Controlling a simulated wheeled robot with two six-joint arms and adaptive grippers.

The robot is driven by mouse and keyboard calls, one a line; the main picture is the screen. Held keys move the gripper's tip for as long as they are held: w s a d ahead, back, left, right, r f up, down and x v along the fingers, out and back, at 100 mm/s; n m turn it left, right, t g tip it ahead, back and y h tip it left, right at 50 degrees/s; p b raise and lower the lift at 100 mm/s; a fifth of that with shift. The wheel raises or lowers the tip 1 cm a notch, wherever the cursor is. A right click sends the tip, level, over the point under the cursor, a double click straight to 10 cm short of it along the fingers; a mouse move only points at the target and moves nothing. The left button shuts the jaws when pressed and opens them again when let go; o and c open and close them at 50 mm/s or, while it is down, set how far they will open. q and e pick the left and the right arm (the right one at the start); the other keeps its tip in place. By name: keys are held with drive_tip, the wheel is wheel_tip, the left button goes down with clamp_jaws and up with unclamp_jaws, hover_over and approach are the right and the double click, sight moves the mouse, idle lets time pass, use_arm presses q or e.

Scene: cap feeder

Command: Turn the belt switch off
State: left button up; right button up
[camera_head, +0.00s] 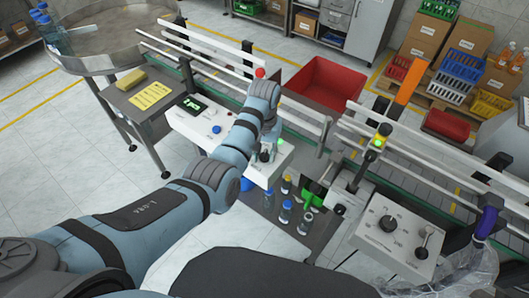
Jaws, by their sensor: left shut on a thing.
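My left arm reaches from the lower left to a white control box (195,124) beside the conveyor. My left gripper (265,155) points down at the right part of this box and is shut on a small dark switch knob, mostly hidden by the fingers. The knob's angle cannot be made out. A green button (281,142) shows just right of the gripper, and a blue button (216,129) lies to the left. A small green display (194,104) is on the box's far side.
The conveyor rails (210,50) run behind the box. A red bin (325,82) stands beyond them. A grey dial box (394,236) stands further right.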

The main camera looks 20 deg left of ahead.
sight(265, 155)
use_arm(q)
drive_tip(key=shift+r+n, duration=0.1)
drive_tip(key=shift+n, duration=0.8)
drive_tip(key=o, duration=1.1)
wheel_tip(265, 155, up, 8)
drive_tip(key=shift+d+f, duration=0.1)
drive_tip(key=shift+f, duration=0.15)
